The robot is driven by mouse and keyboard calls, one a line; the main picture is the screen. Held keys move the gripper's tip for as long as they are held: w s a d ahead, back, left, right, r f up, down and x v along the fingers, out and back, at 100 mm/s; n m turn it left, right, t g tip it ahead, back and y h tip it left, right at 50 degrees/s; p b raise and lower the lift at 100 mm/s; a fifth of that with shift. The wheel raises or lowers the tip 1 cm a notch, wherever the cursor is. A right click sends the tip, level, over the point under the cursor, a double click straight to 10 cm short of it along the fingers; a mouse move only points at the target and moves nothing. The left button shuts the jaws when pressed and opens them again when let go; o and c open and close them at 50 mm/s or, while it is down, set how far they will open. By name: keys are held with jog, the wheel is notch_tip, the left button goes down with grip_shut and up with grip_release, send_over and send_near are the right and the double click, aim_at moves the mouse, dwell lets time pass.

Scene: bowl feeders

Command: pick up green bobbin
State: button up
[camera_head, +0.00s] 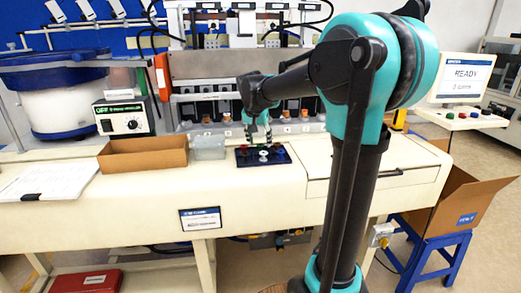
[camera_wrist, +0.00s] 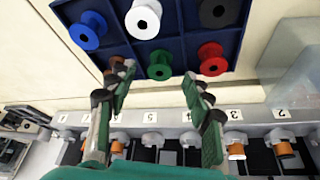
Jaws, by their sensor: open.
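The green bobbin (camera_wrist: 160,66) stands in a compartment of the dark blue tray (camera_wrist: 182,34), in the wrist view. My gripper (camera_wrist: 158,80) is open, with one finger on each side of the bobbin's line. The bobbin shows between the fingertips, and I see no contact. In the head view my gripper (camera_head: 258,138) is over the back of the tray (camera_head: 243,160). The green bobbin is too small there to make out clearly. Beside it in the tray are a red bobbin (camera_wrist: 211,58) and a brown one (camera_wrist: 116,66), partly hidden by a finger.
Blue (camera_wrist: 88,30), white (camera_wrist: 143,19) and black (camera_wrist: 219,12) bobbins share the tray. A clear bin (camera_head: 209,148) and an open cardboard box (camera_head: 143,160) stand left of it. A numbered rail (camera_wrist: 185,135) with several spools runs behind. The bench front is clear.

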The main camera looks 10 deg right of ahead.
jog(key=shift+x, duration=1.15)
jog(key=c, duration=1)
jog(key=shift+c, duration=0.2)
jog(key=shift+r, duration=0.1)
